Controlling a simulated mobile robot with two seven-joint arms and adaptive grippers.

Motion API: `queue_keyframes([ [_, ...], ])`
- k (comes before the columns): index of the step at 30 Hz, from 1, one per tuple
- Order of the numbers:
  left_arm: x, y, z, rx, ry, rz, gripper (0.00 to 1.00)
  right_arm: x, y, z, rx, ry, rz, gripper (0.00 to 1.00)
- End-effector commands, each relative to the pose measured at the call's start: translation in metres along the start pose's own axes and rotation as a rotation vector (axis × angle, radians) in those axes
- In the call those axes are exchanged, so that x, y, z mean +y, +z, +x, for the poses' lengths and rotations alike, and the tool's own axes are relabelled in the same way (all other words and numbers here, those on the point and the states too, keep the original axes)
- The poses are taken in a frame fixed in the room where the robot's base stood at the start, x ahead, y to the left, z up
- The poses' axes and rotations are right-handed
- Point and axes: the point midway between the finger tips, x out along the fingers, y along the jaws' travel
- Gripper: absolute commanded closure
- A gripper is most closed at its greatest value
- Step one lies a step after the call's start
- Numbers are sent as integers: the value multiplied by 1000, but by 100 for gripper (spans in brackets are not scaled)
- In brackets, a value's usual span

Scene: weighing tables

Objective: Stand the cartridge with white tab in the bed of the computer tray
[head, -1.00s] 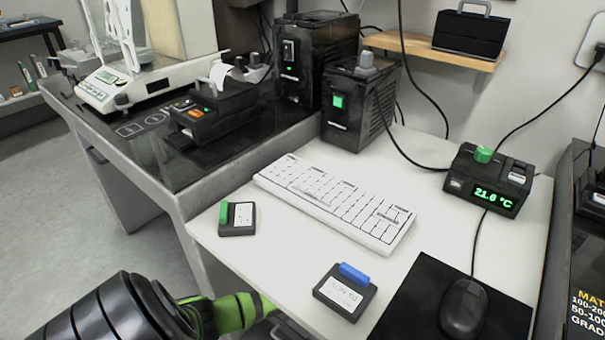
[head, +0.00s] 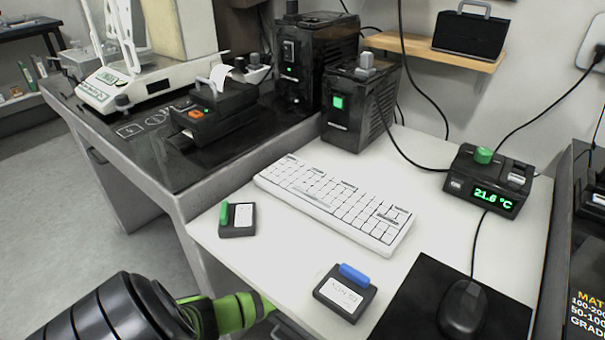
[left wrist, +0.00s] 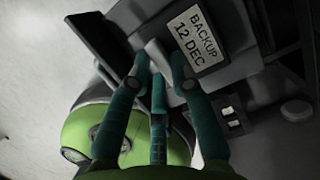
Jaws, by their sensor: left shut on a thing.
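My left gripper (left wrist: 156,68) is low beside the white desk, and its fingers show only in the left wrist view. It is shut on the white tab (left wrist: 157,52) of a dark cartridge (left wrist: 236,32) with a label reading "BACKUP 12 DEC". Behind the cartridge is a grey casing (left wrist: 268,82) with white switches and a round knob. A dark flat part (left wrist: 95,45) juts out left of the fingers. I cannot tell which part is the computer tray's bed, or whether the cartridge touches it. My right gripper is not in view.
The white desk (head: 285,265) holds a green-tabbed cartridge (head: 238,220), a blue-tabbed cartridge (head: 345,293), a keyboard (head: 335,205), and a mouse (head: 463,307) on a black mat (head: 415,300). The desk's front edge is close to my left forearm.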

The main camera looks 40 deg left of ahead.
Motion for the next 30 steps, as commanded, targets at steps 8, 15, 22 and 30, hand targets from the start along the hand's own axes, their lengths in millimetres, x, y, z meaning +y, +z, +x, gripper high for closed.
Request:
queue_keyframes([
  [8, 0, -1, 4, 0, 0, 0, 100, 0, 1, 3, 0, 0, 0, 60],
  [15, -1, -2, 8, 0, 0, 0, 100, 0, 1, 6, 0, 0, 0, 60],
  [22, -1, -2, 8, 0, -1, 0, 50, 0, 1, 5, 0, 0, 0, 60],
  [30, 0, -2, 8, 0, 0, 0, 23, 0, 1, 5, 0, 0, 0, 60],
])
